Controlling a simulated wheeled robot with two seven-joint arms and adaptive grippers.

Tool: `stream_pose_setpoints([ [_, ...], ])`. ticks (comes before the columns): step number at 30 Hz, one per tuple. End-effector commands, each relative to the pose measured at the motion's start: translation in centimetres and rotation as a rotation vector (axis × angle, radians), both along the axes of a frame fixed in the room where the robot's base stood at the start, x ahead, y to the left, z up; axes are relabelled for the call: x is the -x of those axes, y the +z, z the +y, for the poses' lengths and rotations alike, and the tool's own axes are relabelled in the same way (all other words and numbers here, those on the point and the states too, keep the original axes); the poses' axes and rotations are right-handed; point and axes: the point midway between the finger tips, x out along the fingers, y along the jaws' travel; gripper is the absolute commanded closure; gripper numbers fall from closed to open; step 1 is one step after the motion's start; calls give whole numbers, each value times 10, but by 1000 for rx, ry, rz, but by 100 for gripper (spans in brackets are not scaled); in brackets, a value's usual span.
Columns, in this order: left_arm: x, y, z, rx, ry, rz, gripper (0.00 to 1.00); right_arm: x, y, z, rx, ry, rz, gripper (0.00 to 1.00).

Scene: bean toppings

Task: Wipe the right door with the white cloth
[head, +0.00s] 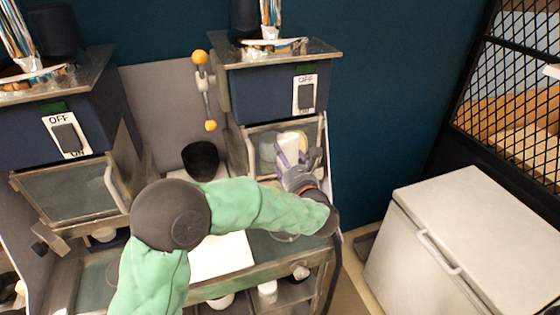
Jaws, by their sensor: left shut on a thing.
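My left gripper (292,157) is in front of the door and shut on the white cloth (290,141). The cloth is a small white patch between the fingers, over the middle of the door. I cannot tell whether it touches the glass. A yellowish patch shows on or behind the glass just left of the cloth. My right gripper is not in view.
The left door (70,192) is under the left machine. A black cup (201,158) stands between the machines, and a white sheet (222,258) lies on the counter below my left arm. A white chest freezer (470,225) stands at the right, beside a mesh partition.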

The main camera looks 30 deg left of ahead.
Motion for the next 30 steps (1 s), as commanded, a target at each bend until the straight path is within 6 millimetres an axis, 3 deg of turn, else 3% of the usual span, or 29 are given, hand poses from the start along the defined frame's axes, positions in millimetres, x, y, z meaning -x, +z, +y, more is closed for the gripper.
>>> stream_pose_setpoints([
  [30, -42, 2, -32, -1, 0, -3, 45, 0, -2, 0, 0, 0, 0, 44],
])
